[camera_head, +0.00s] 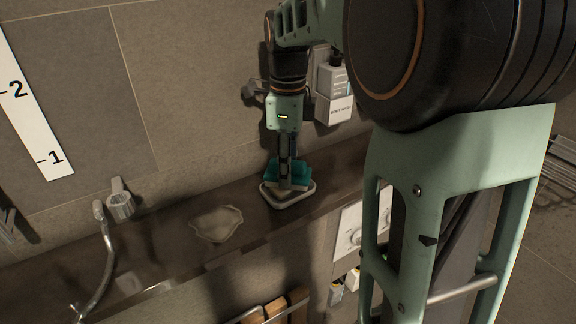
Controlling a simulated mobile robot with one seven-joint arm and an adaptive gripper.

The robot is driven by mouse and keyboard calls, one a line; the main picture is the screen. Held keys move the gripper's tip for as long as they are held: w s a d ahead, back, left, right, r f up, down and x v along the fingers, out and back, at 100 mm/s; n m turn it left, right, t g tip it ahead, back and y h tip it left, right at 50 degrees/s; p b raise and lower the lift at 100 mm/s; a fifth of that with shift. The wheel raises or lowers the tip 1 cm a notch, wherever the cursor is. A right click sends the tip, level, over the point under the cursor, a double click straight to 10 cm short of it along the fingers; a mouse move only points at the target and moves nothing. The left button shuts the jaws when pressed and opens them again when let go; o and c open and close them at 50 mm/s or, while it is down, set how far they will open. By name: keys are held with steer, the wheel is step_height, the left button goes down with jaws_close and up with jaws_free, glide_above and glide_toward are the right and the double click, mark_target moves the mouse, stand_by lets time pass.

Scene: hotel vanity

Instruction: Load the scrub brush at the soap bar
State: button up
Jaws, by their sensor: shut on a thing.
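My gripper (285,165) points straight down over the ledge and is shut on the scrub brush (300,169), a teal block. The brush is low over a pale, round-cornered dish (290,203) on the ledge. A tan patch shows just under the brush inside the dish; I cannot tell whether it is the soap bar or the brush's bristles. The fingers and brush hide most of the dish's inside, so I cannot tell whether brush and soap touch.
The dark ledge (165,224) runs along the tiled wall. An irregular pale patch (217,223) lies left of the dish. A wall dispenser (335,90) is close behind my arm. A metal tap handle (121,200) and a curved pipe (106,250) stand at the left.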

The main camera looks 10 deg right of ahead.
step_height(320, 180, up, 7)
steer(key=p, duration=0.6)
stand_by(0.4)
stand_by(0.6)
